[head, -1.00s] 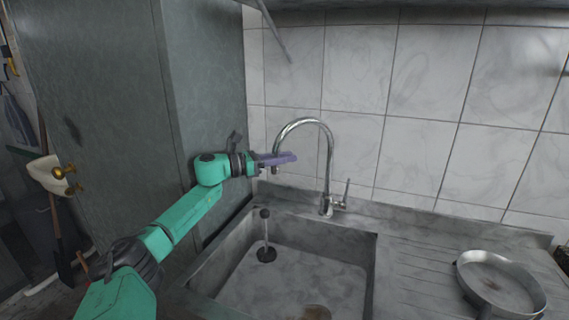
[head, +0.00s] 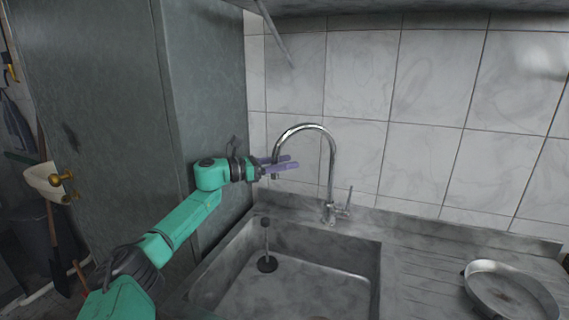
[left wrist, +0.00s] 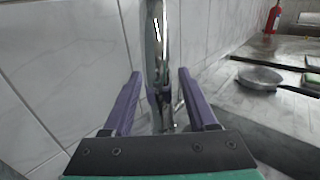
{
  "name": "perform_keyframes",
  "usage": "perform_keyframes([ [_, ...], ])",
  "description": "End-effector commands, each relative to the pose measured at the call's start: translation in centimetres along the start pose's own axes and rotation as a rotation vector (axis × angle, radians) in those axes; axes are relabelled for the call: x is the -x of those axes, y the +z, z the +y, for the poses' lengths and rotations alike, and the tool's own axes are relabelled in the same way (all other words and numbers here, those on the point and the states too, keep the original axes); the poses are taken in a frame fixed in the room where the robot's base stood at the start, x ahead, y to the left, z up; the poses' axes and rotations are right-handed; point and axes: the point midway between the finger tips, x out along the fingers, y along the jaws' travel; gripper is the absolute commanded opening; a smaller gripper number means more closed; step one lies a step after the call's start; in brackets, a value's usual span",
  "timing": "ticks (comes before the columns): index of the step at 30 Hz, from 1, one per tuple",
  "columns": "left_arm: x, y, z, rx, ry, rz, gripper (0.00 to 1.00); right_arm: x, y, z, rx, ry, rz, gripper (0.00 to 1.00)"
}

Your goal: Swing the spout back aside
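The chrome gooseneck spout (head: 305,127) rises from the back ledge of the sink and arches to the left, its outlet end hanging over the sink's left back part. Its lever handle (head: 347,203) stands at the base on the right. My left gripper (head: 288,163) is at the spout's outlet end, with its two purple fingers apart. In the left wrist view the spout (left wrist: 158,45) shows between the open fingers (left wrist: 160,90), with a gap on each side; I see no clear contact. My right gripper is not in view.
The stone sink basin (head: 230,255) lies below, with a dark plunger-like stopper (head: 266,263) standing in it. A round metal pan (head: 512,292) rests on the drainboard at right. A tall grey cabinet (head: 205,90) stands close on the left; tiled wall is behind.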

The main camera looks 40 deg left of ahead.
Motion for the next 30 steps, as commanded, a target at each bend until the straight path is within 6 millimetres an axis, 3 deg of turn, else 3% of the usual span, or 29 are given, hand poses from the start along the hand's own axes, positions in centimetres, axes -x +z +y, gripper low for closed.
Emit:
perform_keyframes([
  [4, 0.0, 0.3, 0.0, 0.0, 0.0, 0.0, 0.58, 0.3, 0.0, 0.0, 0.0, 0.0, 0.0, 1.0],
  [8, 0.0, 2.3, 0.0, -0.001, 0.0, -0.001, 0.58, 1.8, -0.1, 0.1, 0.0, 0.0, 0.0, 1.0],
  [21, 0.0, 12.5, 0.0, -0.001, 0.0, -0.001, 0.58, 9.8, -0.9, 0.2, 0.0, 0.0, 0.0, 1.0],
  [30, 0.0, 18.6, 0.0, 0.0, -0.001, 0.0, 0.58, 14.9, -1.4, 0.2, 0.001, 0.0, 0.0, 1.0],
])
